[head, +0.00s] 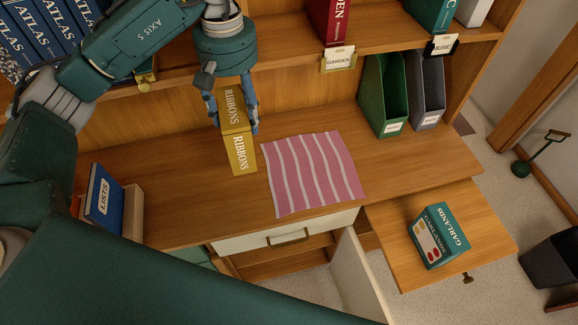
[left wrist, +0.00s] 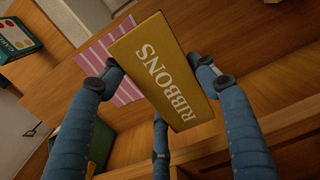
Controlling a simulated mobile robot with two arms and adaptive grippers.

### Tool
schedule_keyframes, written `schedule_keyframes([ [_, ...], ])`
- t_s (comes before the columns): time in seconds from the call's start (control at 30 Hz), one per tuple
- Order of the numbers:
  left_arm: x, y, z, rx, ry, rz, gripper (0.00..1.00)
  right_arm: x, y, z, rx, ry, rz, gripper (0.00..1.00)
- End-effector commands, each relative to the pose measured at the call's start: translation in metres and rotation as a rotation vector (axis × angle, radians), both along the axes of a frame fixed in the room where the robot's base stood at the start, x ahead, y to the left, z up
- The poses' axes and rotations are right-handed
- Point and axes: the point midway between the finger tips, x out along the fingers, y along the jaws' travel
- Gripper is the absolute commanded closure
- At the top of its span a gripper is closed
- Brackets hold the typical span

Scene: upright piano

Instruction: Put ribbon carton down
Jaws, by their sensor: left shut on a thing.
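The ribbon carton (head: 240,150) is a yellow box marked RIBBONS, upright at the desk surface left of the pink striped cloth. My left gripper (head: 232,115) comes down from above with its fingers on both sides of the carton's upper part, shut on it. In the left wrist view the carton (left wrist: 163,72) sits between the blue fingers, its lettered top facing the camera. I cannot tell for sure whether its base touches the desk (head: 185,190). My right gripper is not in view.
The pink striped cloth (head: 312,174) lies right of the carton. Green (head: 383,95) and grey (head: 427,88) file holders stand at the back right. A teal GARLANDS box (head: 438,236) lies on the pull-out board. A blue LISTS book (head: 104,203) stands at left. Bare desk lies left of the carton.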

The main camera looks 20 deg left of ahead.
Motion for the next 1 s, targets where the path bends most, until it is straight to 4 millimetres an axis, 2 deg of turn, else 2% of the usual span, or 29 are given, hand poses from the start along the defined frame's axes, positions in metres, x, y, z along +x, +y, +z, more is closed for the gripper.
schedule_keyframes([
  [0.07,-0.001,-0.001,-0.008,-0.002,0.005,-0.003,0.95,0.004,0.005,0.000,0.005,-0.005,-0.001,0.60],
  [0.13,-0.002,-0.001,-0.021,-0.002,0.007,-0.003,0.95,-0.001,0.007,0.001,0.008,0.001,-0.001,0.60],
  [0.33,-0.004,0.000,-0.067,0.000,0.010,0.001,0.95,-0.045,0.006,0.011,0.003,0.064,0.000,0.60],
  [0.47,-0.004,0.000,-0.101,-0.001,0.009,0.000,0.95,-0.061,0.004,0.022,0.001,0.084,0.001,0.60],
  [0.6,-0.004,0.000,-0.133,0.001,0.006,0.000,0.95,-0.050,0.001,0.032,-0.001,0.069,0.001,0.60],
  [0.8,-0.002,0.000,-0.155,-0.001,0.002,-0.001,0.95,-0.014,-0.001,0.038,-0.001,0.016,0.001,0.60],
  [1.0,-0.003,-0.001,-0.180,-0.002,0.005,0.000,0.95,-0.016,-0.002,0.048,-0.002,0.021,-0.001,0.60],
])
